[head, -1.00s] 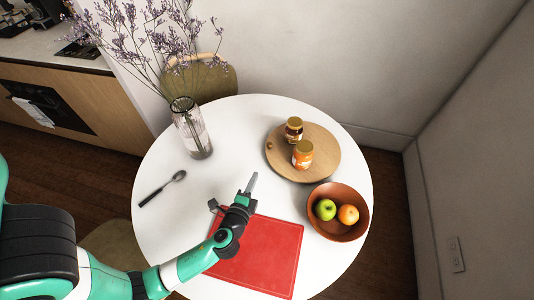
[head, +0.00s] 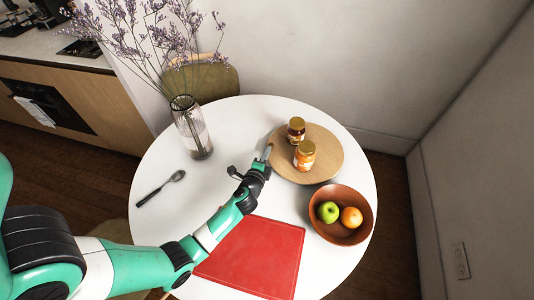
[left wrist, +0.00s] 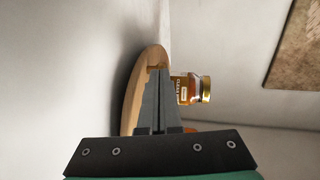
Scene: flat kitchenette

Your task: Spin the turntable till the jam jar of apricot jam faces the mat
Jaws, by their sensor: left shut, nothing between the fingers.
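The turntable (head: 325,163) is a round wooden board at the back right of the white table. A jar of orange jam (head: 304,156), apricot by its colour, stands near its middle. A darker jar with a gold lid (head: 296,131) stands behind it; a jar with a gold lid (left wrist: 188,89) also shows in the left wrist view. My left gripper (head: 266,152) is shut and empty, its tips at the board's left edge; I cannot tell whether they touch. In the left wrist view a small knob (left wrist: 155,67) shows just past the fingertips. The red mat (head: 255,258) lies at the front. My right gripper is not in view.
A brown bowl (head: 340,222) with a green apple and an orange stands close in front of the turntable. A glass vase of purple flowers (head: 191,130) and a spoon (head: 160,188) are at the left. The table between spoon and mat is clear.

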